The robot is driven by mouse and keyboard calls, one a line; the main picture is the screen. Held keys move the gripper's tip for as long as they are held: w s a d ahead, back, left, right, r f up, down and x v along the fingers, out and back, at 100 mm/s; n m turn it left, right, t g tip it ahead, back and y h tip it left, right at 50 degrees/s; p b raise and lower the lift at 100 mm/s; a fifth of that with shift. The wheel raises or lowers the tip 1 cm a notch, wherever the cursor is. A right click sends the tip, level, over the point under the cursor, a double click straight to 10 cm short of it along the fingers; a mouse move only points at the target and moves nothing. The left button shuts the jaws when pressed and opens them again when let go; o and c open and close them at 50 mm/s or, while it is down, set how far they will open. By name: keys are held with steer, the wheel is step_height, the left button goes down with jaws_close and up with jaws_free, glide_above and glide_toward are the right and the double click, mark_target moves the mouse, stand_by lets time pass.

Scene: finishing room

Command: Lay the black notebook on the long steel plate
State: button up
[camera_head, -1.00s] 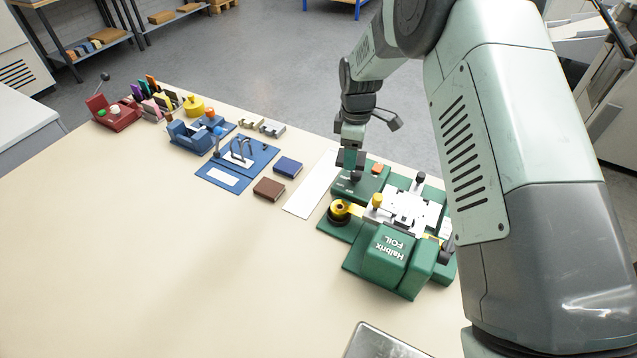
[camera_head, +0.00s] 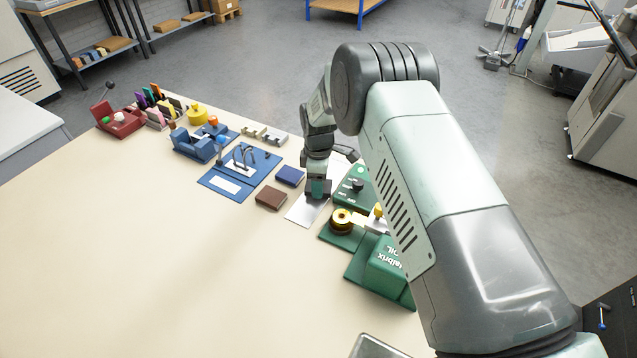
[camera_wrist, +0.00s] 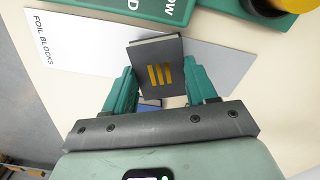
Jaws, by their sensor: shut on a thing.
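The black notebook (camera_wrist: 157,70), a small dark block with gold bars on its face, is between the teal fingers of my gripper (camera_wrist: 160,84) in the wrist view. My gripper is shut on it. The long steel plate (camera_wrist: 85,45), marked "FOIL BLOCKS" at one end, lies behind and beneath the notebook. In the head view my gripper (camera_head: 317,196) is over the plate (camera_head: 299,215), left of the green foil machine. My arm and gripper hide much of the plate and the notebook there. I cannot tell whether the notebook touches the plate.
The green foil machine (camera_head: 378,272) stands close right of the plate. A blue notebook (camera_head: 289,176) and a brown one (camera_head: 270,198) lie left of it. Further left are a blue fixture board (camera_head: 228,186), a blue press and a red tool. The front left table is clear.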

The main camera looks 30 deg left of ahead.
steer(key=shift+f, duration=0.35)
steer(key=shift+f, duration=0.2)
steer(key=o, duration=1)
step_height(320, 180, up, 12)
steer(key=shift+r, duration=0.2)
